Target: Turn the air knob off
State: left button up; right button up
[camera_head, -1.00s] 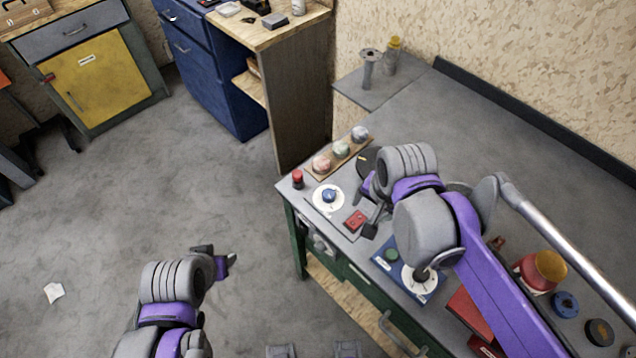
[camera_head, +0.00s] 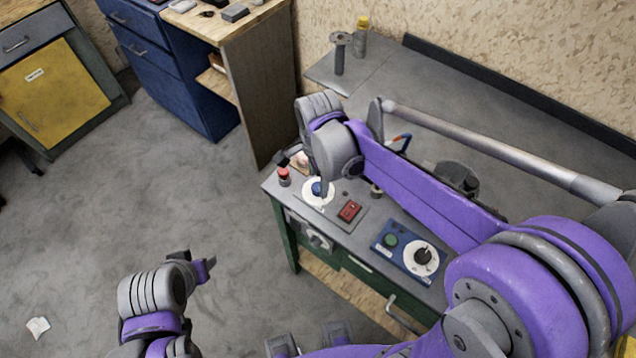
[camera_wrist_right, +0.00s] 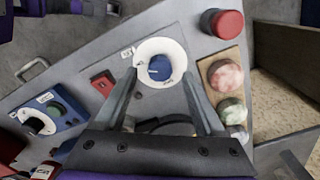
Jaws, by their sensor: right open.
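A blue knob (camera_head: 320,188) sits on a round white dial on a grey plate at the bench's near left corner. In the right wrist view the blue knob (camera_wrist_right: 159,68) lies between and beyond my fingers. A second, black knob (camera_head: 424,256) sits on a white dial on a blue panel. The labels are too small to read, so I cannot tell which is the air knob. My right gripper (camera_head: 307,171) is open and empty, close above the blue knob, apparently not touching it. My left gripper (camera_head: 196,265) hangs over the floor, away from the bench; its opening is unclear.
A red button (camera_head: 284,176) and a red switch (camera_head: 350,211) flank the blue knob's dial. A wooden strip with round caps (camera_wrist_right: 228,90) lies beside my right fingers. A green button (camera_head: 391,241) is on the blue panel. My right arm hides part of the bench.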

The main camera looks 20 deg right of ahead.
aim_at(318, 189)
jog(key=shift+f, duration=1.25)
grip_shut()
